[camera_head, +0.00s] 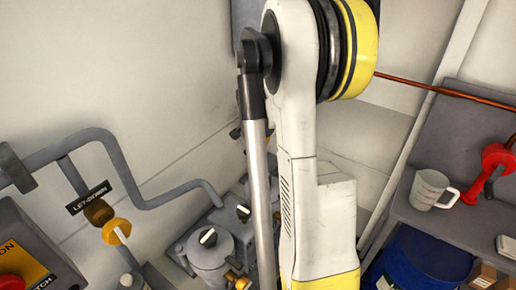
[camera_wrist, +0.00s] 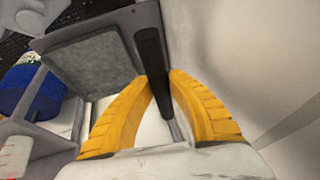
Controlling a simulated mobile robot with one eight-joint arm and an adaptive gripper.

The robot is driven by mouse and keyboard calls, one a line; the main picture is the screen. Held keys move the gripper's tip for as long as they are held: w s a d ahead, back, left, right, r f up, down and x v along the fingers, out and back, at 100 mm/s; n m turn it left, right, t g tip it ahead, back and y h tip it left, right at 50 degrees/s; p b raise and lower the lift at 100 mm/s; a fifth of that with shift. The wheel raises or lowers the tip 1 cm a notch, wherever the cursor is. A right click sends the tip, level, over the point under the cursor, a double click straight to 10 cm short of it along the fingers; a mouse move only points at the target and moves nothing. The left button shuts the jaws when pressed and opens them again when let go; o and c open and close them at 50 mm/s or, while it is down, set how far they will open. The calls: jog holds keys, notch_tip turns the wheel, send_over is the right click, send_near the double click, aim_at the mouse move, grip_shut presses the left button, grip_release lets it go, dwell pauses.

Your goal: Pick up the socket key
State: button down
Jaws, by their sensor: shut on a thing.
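The socket key (camera_wrist: 150,55) shows in the wrist view as a dark, round rod, with a thinner grey part running down between my fingers. My gripper (camera_wrist: 162,82) has two yellow ribbed fingers, shut on the socket key from both sides. The key's upper end passes in front of a grey panel or shelf; I cannot tell whether it touches it. In the head view my white and yellow arm fills the middle, and neither my gripper nor the key can be made out.
In the head view a grey shelf (camera_head: 460,222) at right holds a measuring mug (camera_head: 430,189) and a red tool (camera_head: 495,160). A blue drum (camera_head: 425,262) stands below, also in the wrist view (camera_wrist: 40,95). Grey pipes (camera_head: 110,160) and valves (camera_head: 210,250) line the left wall.

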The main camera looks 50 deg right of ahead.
notch_tip(320, 180, up, 2)
jog(key=shift+r, duration=0.15)
jog(key=s+d+p, duration=0.1)
jog(key=s+p, duration=0.2)
jog(key=s, duration=1.6)
jog(key=shift+s+d+f, duration=0.3)
jog(key=shift+d, duration=0.05)
jog(key=c, duration=2)
grip_release()
grip_shut()
